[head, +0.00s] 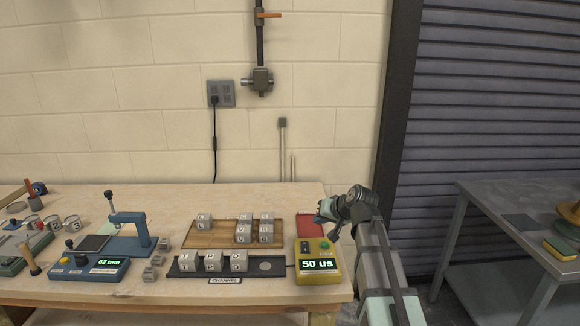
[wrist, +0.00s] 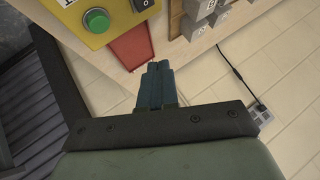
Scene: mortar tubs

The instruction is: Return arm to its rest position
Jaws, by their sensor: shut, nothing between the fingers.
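My gripper (head: 322,213) is at the right end of the workbench in the head view, above and beside a red flat piece (head: 312,226). The wrist view shows its fingers (wrist: 157,72) closed together with nothing between them. The red piece also shows in the wrist view (wrist: 132,46), just past the fingertips. My arm reaches in from the lower right of the head view.
A yellow box reading "50 us" (head: 318,263) stands at the bench's front right. A wooden tray (head: 215,234) and a dark channel rack (head: 188,269) hold grey lettered cubes. A blue press (head: 128,243) stands left. A metal table (head: 490,222) is at right, across a gap.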

